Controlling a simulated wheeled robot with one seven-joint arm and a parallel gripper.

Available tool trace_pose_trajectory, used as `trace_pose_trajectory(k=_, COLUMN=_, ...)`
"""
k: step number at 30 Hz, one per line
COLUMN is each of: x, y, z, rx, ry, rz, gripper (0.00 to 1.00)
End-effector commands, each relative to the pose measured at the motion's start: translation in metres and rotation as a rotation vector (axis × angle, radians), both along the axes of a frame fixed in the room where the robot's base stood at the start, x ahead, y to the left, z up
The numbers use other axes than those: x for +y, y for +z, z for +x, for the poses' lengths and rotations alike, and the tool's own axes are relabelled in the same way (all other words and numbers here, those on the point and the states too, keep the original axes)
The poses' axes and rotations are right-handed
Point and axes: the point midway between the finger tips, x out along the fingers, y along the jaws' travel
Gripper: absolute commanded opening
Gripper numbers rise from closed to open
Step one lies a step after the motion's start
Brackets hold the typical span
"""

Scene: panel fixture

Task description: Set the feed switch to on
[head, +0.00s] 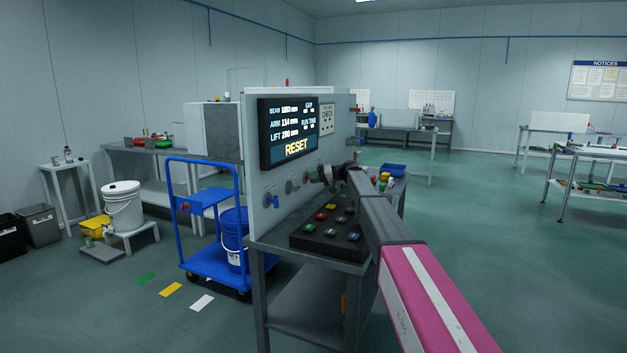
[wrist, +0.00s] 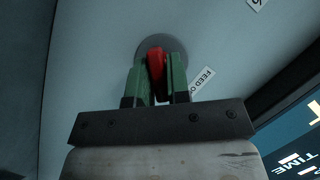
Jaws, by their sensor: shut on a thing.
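The feed switch is a red lever (wrist: 155,62) on a round grey base on the panel face in the wrist view. Beside it is a label (wrist: 202,84) reading "FEED O", its end hidden by my finger. My gripper (wrist: 157,77) has its two green fingers on either side of the red lever, shut on it. The lever leans slightly from upright in this view. In the head view my gripper (head: 318,177) reaches the right part of the upright panel (head: 253,150); my arm hides much of the switch there.
A screen (head: 288,130) on the panel reads "RESET". A blue-handled control (head: 271,199) and a grey one (head: 292,185) sit left of my gripper. A black button box (head: 318,243) lies below on the bench. A blue cart (head: 205,262) stands left; open floor lies right.

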Motion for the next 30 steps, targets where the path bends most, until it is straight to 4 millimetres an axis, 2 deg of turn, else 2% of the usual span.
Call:
trace_pose_trajectory(k=18, x=-0.0010, y=-0.0029, z=0.0019, rx=0.517, ry=-0.001, rz=0.189, gripper=0.00)
trace_pose_trajectory(k=30, x=-0.0011, y=-0.0034, z=0.0018, rx=0.688, ry=-0.002, rz=0.251, gripper=0.00)
